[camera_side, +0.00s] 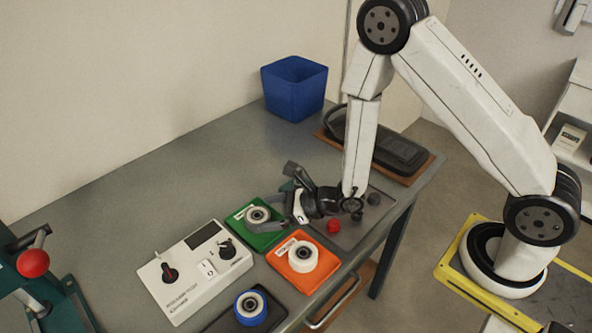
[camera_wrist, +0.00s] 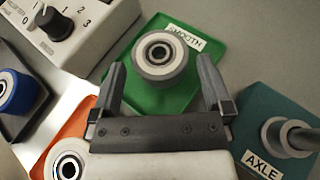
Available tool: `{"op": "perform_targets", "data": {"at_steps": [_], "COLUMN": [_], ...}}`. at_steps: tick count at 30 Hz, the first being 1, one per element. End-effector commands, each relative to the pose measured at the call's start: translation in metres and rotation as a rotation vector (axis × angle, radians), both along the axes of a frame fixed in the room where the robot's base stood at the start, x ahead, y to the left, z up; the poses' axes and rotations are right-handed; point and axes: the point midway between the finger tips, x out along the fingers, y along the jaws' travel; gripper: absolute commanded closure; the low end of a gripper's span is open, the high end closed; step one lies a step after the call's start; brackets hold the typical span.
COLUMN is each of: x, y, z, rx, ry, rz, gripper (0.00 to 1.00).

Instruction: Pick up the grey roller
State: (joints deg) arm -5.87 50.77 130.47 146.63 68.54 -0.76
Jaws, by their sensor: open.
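The grey roller (camera_wrist: 160,55) has a grey rim, a white ring and a dark centre bore. It sits on the green tray (camera_wrist: 187,88) labelled SMOOTH. In the side view the grey roller (camera_side: 257,215) stands on the green tray (camera_side: 270,239), left of my gripper. My gripper (camera_wrist: 160,85) is open and empty in the wrist view. Its two fingers point toward the roller, one on each side of it in the picture; I cannot tell how far apart in height they are. In the side view my gripper (camera_side: 281,207) is close beside the roller.
An orange tray (camera_side: 304,284) with a white roller (camera_side: 303,257) is in front. A white control box (camera_side: 190,285) stands left. A blue-rimmed roller (camera_side: 251,308) is at the front. A blue bin (camera_side: 294,88) stands behind.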

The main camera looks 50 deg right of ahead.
Motion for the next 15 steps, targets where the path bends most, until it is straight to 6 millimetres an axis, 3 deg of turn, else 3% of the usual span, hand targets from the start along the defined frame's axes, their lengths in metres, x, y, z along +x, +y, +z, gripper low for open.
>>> {"op": "perform_targets", "data": {"at_steps": [7,15], "x": [0.016,0.019], "y": [0.014,0.016], "z": [-0.009,-0.010], "rx": [0.000,0.000], "ry": [0.000,0.001], "rz": [0.001,0.000], "gripper": [0.00,0.00]}}
